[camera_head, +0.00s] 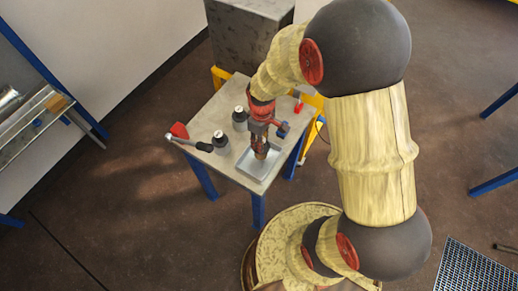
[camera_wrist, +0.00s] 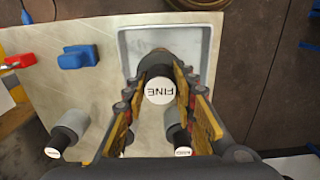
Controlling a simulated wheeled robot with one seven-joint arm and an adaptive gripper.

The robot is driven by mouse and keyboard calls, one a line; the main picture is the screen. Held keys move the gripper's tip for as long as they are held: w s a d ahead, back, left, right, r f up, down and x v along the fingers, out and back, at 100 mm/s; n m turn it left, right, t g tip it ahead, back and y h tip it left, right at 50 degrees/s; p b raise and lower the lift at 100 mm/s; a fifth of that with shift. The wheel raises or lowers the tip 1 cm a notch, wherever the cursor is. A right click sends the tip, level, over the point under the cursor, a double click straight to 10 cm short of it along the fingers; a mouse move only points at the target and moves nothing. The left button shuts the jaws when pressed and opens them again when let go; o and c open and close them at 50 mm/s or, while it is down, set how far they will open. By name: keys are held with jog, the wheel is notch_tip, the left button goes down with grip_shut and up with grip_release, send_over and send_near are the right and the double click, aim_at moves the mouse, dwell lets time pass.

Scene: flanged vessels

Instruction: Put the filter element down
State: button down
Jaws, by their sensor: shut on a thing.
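My gripper (camera_head: 261,143) is over the metal tray on the small table. It is shut on the filter element (camera_wrist: 159,91), whose pale round end reads "FINE" in the wrist view. Both fingers (camera_wrist: 161,84) are on its sides, and a dark part of it shows beyond them. The element looks upright, within the tray's outline. The tray (camera_wrist: 127,50) is shallow and grey with a pale rim; it also shows in the head view (camera_head: 246,168). I cannot tell whether the element's lower end touches the tray floor, because the fingers and element hide that spot.
Two grey cylinders with dark tops, one (camera_head: 221,143) and another (camera_head: 240,119), stand left of the gripper. A red-and-dark handled tool (camera_head: 190,139) lies at the table's left edge. A blue block (camera_wrist: 78,57) and a red item (camera_wrist: 19,61) lie beside the tray.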

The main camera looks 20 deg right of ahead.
jog(key=shift+s+a+f, duration=0.15)
jog(key=shift+a+f, duration=0.15)
jog(key=shift+f, duration=0.1)
jog(key=shift+a+f+b, duration=0.15)
jog(key=shift+f+b, duration=0.25)
jog(key=shift+f, duration=1.25)
jog(key=shift+f, duration=0.1)
jog(key=c, duration=1.5)
grip_release()
jog(key=shift+o, duration=0.2)
